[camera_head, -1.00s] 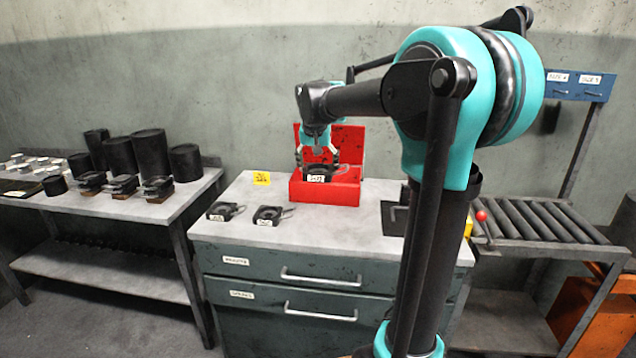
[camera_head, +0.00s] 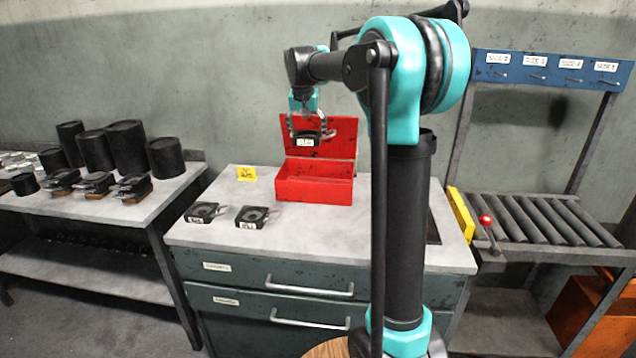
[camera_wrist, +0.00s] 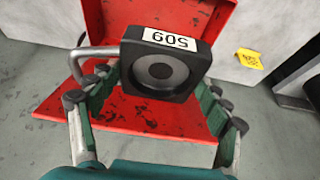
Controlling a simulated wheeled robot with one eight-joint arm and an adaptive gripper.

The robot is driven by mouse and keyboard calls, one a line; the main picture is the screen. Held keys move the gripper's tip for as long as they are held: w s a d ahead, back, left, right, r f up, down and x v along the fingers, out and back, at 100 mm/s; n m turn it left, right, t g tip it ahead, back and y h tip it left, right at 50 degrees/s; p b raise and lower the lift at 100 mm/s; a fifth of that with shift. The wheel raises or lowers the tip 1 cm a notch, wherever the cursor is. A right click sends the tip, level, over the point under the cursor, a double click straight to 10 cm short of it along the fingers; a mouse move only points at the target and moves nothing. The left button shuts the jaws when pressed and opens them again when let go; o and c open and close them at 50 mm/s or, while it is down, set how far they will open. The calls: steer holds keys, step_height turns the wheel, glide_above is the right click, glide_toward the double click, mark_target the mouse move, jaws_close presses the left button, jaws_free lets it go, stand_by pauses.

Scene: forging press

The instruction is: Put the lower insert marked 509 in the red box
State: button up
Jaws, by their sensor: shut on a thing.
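The lower insert marked 509 (camera_wrist: 162,88) is a dark square block with a round recess, a white label and a bent metal handle. My gripper (camera_wrist: 160,95) is shut on it, with a finger on either side. In the head view my gripper (camera_head: 308,128) holds the insert (camera_head: 306,142) in the air above the red box (camera_head: 314,191), in front of its raised lid (camera_head: 335,150). The box also shows beyond the insert in the wrist view (camera_wrist: 100,14). The insert is clear of the box rim.
Two similar dark inserts (camera_head: 204,212) (camera_head: 256,216) lie on the grey cabinet top (camera_head: 290,232), left of the box. A yellow tag (camera_head: 246,173) lies behind them. Dark cylinders (camera_head: 127,146) stand on the left table. A roller table (camera_head: 540,220) stands right.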

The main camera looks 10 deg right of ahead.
steer(key=shift+w+f, duration=0.2)
steer(key=shift+w, duration=0.05)
step_height(320, 180, down, 20)
steer(key=shift+d+r, duration=0.1)
steer(key=shift+r, duration=0.15)
stand_by(0.3)
steer(key=shift+f, duration=0.1)
steer(key=o, duration=1.9)
steer(key=v, duration=1.2)
